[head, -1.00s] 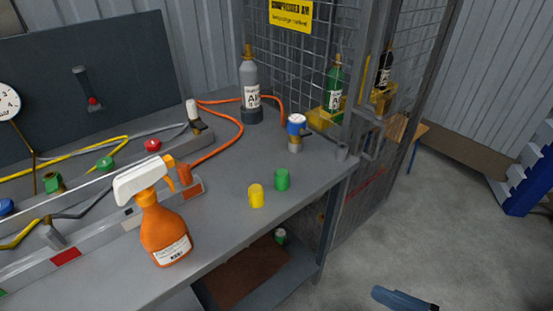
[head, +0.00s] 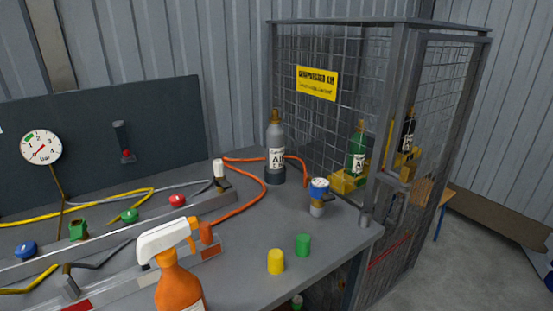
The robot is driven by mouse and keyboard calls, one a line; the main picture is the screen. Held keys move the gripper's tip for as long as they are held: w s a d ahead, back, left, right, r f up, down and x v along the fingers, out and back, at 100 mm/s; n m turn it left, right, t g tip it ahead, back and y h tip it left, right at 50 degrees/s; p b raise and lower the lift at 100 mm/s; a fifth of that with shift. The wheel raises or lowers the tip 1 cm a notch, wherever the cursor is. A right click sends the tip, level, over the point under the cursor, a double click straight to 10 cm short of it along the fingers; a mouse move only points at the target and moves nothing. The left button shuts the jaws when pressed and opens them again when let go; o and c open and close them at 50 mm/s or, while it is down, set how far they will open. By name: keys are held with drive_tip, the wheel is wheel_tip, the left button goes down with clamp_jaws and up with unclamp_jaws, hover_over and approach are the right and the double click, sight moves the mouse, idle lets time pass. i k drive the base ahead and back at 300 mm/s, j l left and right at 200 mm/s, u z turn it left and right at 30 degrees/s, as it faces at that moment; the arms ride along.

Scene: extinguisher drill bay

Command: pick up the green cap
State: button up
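The green cap (head: 303,245) is a small green cylinder standing on the grey workbench (head: 245,239), near its front right edge. A similar yellow cap (head: 276,262) stands just to its left and a little nearer, with a small gap between them. Nothing covers the green cap. My gripper is not in view in the head view.
An orange spray bottle (head: 180,287) with a white head stands at the front left. A wire cage (head: 335,115) rises at the bench's right. Orange hose (head: 264,187) crosses the bench.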

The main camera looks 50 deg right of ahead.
sight(303, 241)
drive_tip(key=i+j+z, duration=0.15)
drive_tip(key=j, duration=0.25)
drive_tip(key=i+j+z, duration=0.15)
drive_tip(key=j, duration=0.25)
drive_tip(key=j+z, duration=0.15)
drive_tip(key=j, duration=0.25)
drive_tip(key=i+j+z, duration=0.15)
drive_tip(key=j, duration=0.25)
